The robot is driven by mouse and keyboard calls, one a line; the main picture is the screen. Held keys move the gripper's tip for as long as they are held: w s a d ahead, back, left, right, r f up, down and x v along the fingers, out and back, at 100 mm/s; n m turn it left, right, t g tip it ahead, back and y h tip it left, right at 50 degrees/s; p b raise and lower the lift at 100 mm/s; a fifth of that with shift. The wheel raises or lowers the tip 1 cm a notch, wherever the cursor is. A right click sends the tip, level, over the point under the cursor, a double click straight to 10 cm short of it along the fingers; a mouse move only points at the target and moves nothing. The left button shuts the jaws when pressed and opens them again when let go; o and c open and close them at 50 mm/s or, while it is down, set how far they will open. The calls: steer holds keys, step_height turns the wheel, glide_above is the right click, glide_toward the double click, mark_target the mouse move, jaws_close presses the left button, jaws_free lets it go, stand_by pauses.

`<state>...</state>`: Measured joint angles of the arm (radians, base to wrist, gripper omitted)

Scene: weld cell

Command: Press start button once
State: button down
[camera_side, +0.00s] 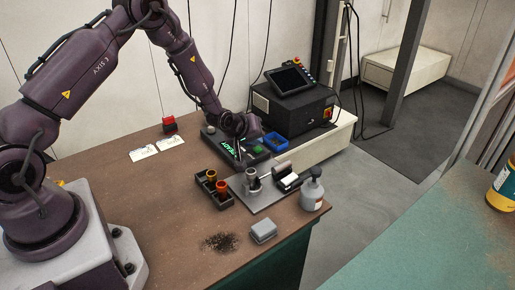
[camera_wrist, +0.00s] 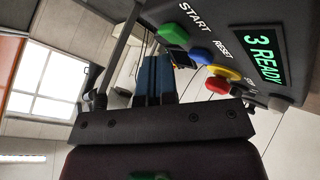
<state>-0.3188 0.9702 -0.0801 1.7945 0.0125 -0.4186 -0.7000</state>
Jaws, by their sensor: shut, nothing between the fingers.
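The control box (camera_side: 262,158) stands on the bench in the side view, with a green lit display and a green button (camera_side: 258,149). In the wrist view its panel (camera_wrist: 220,12) carries the word START beside a green button (camera_wrist: 170,34), RESET near a blue button (camera_wrist: 200,56), plus yellow and red buttons. The display (camera_wrist: 262,56) reads "3 READY". My gripper (camera_wrist: 160,62) is shut and empty, its fingertips close to the green START button. In the side view my gripper (camera_side: 240,155) is at the box. I cannot tell whether the fingertips touch the button.
A red button box (camera_side: 169,123) stands at left.

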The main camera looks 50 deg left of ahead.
mark_target(255, 148)
steer(key=shift+f, duration=0.7)
stand_by(0.6)
steer(key=shift+r, duration=0.95)
steer(key=shift+r, duration=2.5)
